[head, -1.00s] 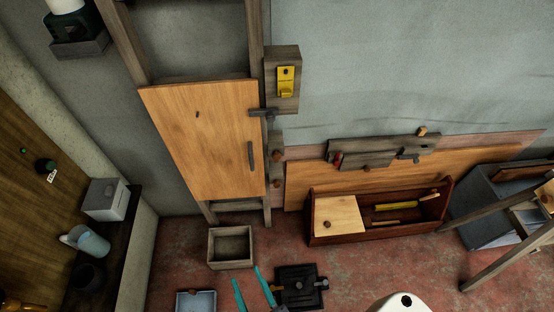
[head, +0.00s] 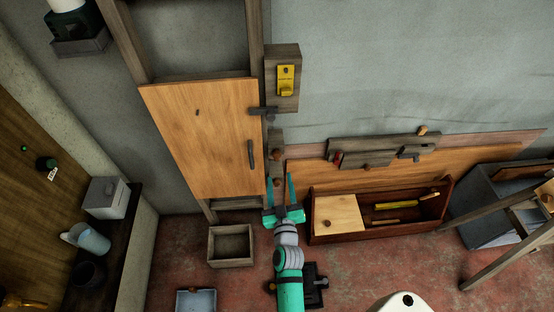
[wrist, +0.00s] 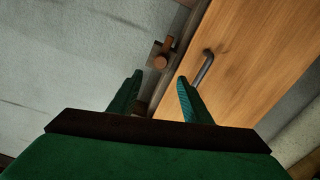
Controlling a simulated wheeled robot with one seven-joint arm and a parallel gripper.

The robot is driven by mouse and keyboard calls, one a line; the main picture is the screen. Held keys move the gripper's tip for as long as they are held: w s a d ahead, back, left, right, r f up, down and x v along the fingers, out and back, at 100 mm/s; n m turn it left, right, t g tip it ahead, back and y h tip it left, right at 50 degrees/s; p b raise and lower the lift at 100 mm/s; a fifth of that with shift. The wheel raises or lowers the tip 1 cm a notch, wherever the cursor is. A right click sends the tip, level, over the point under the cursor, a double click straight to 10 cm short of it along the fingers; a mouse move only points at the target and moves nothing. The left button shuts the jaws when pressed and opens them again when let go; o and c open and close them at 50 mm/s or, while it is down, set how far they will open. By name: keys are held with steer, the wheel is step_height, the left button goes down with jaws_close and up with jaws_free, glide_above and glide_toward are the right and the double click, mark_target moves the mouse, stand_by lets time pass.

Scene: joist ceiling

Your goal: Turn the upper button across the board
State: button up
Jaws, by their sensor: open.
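The wooden board (head: 205,135) covers the frame opening and has a dark upright handle (head: 251,155). A grey bar (head: 262,111) lies crosswise at the board's upper right edge. Below it, on the post right of the board, are an upper round brown knob (head: 277,153) and a lower brown knob (head: 277,183). I cannot tell which piece is the upper button. My gripper (head: 279,177) is open and empty, its fingers pointing up around the lower knob's place in the picture. In the wrist view, a brown knob with a crosspiece (wrist: 163,62) shows beyond the fingertips, left of the handle (wrist: 204,68).
A yellow padlock-like piece (head: 286,80) hangs on a block above right. A grey latch assembly (head: 370,152) is on the wall to the right. A wooden toolbox (head: 325,237) stands right of my arm, an open box (head: 230,261) left of it.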

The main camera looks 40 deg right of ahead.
mark_target(277, 156)
steer(key=x, duration=1)
steer(key=shift+w, duration=0.1)
steer(key=c, duration=1)
